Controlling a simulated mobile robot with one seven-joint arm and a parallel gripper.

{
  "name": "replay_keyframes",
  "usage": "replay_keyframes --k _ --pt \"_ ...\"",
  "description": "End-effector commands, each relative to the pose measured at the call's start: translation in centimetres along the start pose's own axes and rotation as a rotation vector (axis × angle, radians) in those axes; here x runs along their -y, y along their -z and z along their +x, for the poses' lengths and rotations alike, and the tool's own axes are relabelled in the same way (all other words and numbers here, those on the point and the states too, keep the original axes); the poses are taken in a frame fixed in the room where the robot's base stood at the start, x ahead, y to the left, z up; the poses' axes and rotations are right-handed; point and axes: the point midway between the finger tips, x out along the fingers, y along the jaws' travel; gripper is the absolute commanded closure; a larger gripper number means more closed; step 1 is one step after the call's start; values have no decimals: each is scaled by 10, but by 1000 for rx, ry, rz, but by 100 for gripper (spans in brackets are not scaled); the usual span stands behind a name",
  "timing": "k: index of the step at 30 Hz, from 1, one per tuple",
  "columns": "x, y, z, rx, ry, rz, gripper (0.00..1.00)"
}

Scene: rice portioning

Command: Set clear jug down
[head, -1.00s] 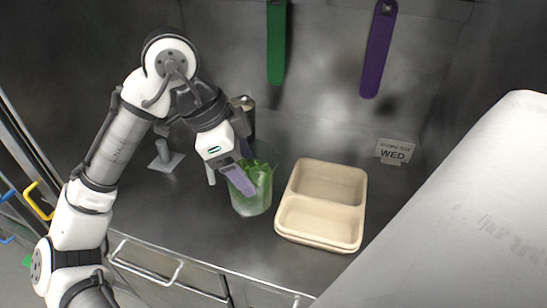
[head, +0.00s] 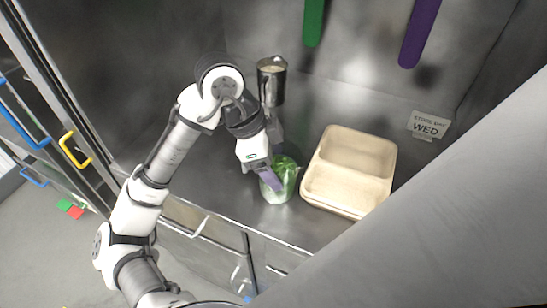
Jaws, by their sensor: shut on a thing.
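The clear jug (head: 281,190) stands upright at the front of the steel counter, with green contents showing through its wall. My gripper (head: 268,176) is at the jug's left side, its purple-grey fingers shut on the jug. The fingers hide part of the jug's left side. I cannot tell whether the jug's base touches the counter.
A beige two-compartment tray (head: 333,203) sits just right of the jug. A metal canister (head: 271,84) stands behind. A WED sign (head: 428,125) is at the back right. Green (head: 314,20) and purple (head: 420,30) strips hang on the back wall. The counter's front edge is close.

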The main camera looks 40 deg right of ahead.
Motion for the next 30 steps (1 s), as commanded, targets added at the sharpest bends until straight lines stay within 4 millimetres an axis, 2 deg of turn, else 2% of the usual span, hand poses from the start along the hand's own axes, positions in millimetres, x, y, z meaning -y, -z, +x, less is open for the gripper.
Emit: replay_keyframes --k 9,10,15,26,30 --pt "0 -1 3 0 0 0 62" --pt "0 -1 3 0 0 0 22" --pt "0 -1 2 0 -1 0 3" --pt "0 0 -4 1 1 0 3" --pt "1 0 -23 3 3 -1 3"
